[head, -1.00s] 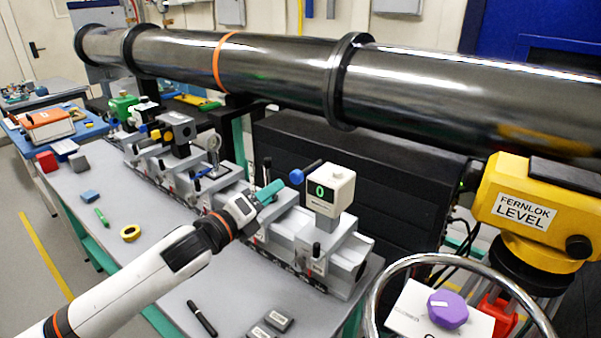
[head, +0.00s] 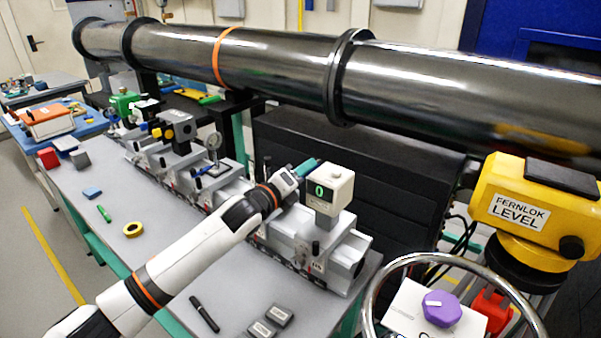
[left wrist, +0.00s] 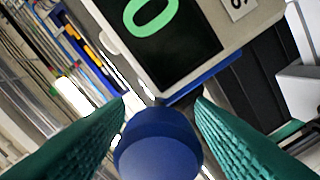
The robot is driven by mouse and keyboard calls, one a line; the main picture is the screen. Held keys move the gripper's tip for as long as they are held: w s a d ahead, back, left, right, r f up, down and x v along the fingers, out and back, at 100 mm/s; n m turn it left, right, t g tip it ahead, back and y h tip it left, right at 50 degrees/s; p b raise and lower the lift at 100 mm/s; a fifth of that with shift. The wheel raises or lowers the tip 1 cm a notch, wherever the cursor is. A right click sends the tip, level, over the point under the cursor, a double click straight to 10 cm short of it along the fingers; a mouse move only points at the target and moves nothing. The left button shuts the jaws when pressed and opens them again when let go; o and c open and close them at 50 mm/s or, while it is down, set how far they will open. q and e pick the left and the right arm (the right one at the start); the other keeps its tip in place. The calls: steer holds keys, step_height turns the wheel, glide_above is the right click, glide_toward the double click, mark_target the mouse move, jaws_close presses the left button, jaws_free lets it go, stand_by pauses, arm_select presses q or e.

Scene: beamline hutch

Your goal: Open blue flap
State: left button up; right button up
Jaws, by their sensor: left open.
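A beige detector box (head: 328,190) with a green "0" on its dark display stands on the right end of the grey rail bench. The box also fills the top of the left wrist view (left wrist: 215,20). A strip of blue flap (left wrist: 208,80) shows along the box's edge there. A round blue knob (left wrist: 158,152) sits between the green fingers of my left gripper (left wrist: 160,103). The gripper is open, with a finger on each side of the knob. In the head view my left gripper (head: 306,169) is beside the box and hides the knob. My right gripper is not in view.
A long black pipe (head: 270,65) runs above and behind the bench. A yellow level (head: 520,207), a metal ring (head: 400,266) and a purple knob (head: 441,308) are at the right. Small blocks, tape (head: 133,229) and a marker (head: 204,314) lie on the grey table.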

arm_select(q)
steer(key=shift+c, duration=0.4)
jaws_close()
steer(key=shift+m, duration=2.1)
steer(key=shift+o, duration=0.4)
jaws_free()
steer(key=b+v, duration=0.2)
steer(key=v, duration=1)
